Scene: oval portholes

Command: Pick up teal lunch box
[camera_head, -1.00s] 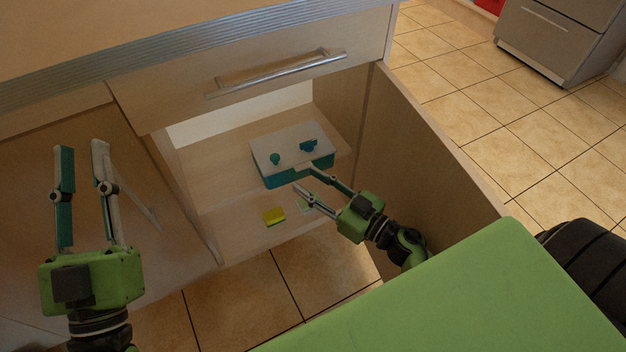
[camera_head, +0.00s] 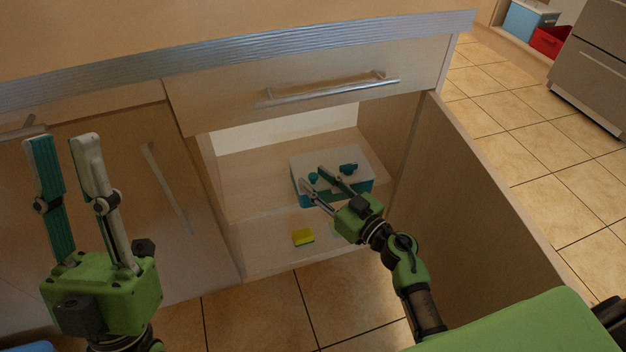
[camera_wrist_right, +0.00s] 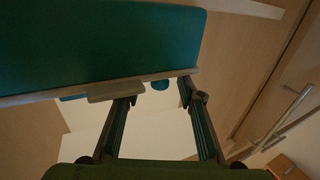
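The teal lunch box (camera_head: 365,187) has a pale lid with two teal knobs and sits inside the open cabinet. My right gripper (camera_head: 312,175) reaches in from the front, with its fingers apart over the box's near left side. In the right wrist view, the teal wall (camera_wrist_right: 90,40) and lid edge fill the top. My right gripper's fingers (camera_wrist_right: 155,95) end at that edge, spread apart; whether they touch it I cannot tell. My left gripper (camera_head: 62,140) is open and empty in front of the closed cabinet door at left.
The drawer (camera_head: 330,95) above is closed, and the open door (camera_head: 480,190) stands to the right. A red bin (camera_head: 550,41) and a blue bin (camera_head: 527,20) are far back right.

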